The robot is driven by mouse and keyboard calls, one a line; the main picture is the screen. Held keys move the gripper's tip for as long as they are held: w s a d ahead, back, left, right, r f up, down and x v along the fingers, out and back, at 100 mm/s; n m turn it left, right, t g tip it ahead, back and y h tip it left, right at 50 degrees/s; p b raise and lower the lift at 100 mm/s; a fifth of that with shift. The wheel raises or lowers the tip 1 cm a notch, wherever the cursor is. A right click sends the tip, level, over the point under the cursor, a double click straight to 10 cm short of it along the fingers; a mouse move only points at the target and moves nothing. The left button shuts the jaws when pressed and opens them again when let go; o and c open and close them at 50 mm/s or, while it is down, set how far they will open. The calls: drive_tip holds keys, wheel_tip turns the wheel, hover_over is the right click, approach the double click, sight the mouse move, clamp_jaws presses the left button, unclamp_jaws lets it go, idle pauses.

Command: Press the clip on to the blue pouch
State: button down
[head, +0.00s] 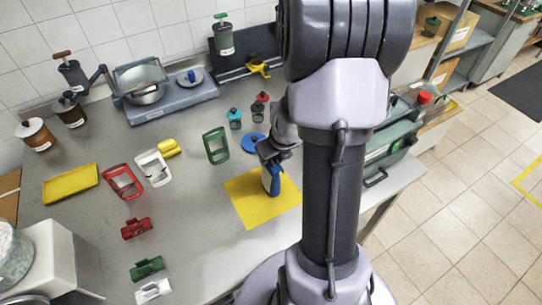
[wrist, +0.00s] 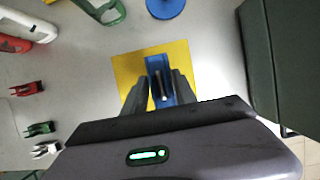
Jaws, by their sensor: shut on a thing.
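My gripper (head: 274,156) points down over the yellow mat (head: 246,205). Its fingers, also seen in the wrist view (wrist: 160,88), are shut on a narrow piece, which I take to be the clip (wrist: 161,82). A blue body, which I take to be the blue pouch (head: 271,181), shows upright below the fingers on the mat, and it also shows in the wrist view (wrist: 153,64). The fingers hide much of both, so I cannot tell where clip and pouch touch or whether the clip is seated.
Loose red (head: 136,228), green (head: 147,268) and white (head: 154,291) clips lie at front left. Green (head: 216,146), red (head: 123,182) and white (head: 153,168) frames stand farther back. A blue disc (head: 252,142) lies behind the mat. A dark green box (head: 392,150) stands right.

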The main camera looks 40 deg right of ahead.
idle(0.3)
drive_tip(key=shift+c, duration=2.1)
unclamp_jaws()
wheel_tip(320, 180, up, 7)
drive_tip(key=p, duration=0.7)
clamp_jaws()
drive_tip(key=shift+f, duration=0.2)
drive_tip(key=shift+f+b, duration=1.25)
drive_tip(key=shift+f, duration=0.05)
